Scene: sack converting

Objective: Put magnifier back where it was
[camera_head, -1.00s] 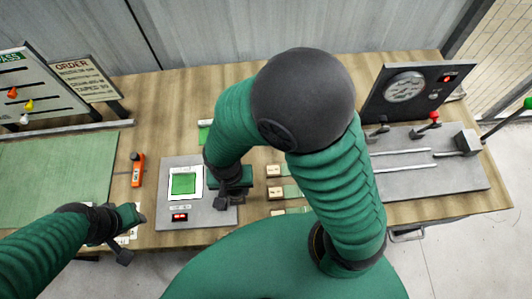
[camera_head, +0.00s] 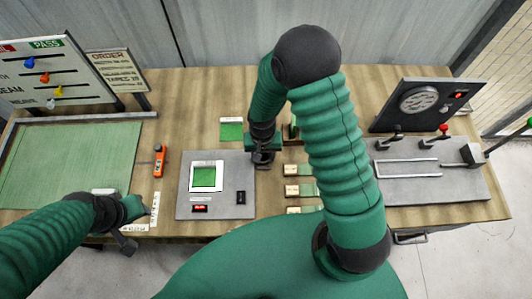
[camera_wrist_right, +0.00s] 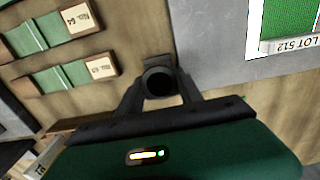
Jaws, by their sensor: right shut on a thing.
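The magnifier (camera_wrist_right: 160,84) shows in the right wrist view as a small dark round piece with a black opening. It sits between the fingers of my right gripper (camera_wrist_right: 160,92), which is shut on it. In the head view my right gripper (camera_head: 263,157) is at the back right edge of the grey plate (camera_head: 215,211); the magnifier cannot be made out clearly there. The plate holds a white-framed green swatch (camera_head: 205,177), labelled LOT 512 in the wrist view. My left gripper (camera_head: 138,225) is low at the table's front left; its opening is unclear.
A green and white card (camera_head: 231,130) lies behind the plate. Wooden blocks with green strips (camera_head: 292,190) lie to its right, partly hidden by my arm. An orange tool (camera_head: 159,161) lies left of the plate. A grey lever station (camera_head: 440,185) fills the right side.

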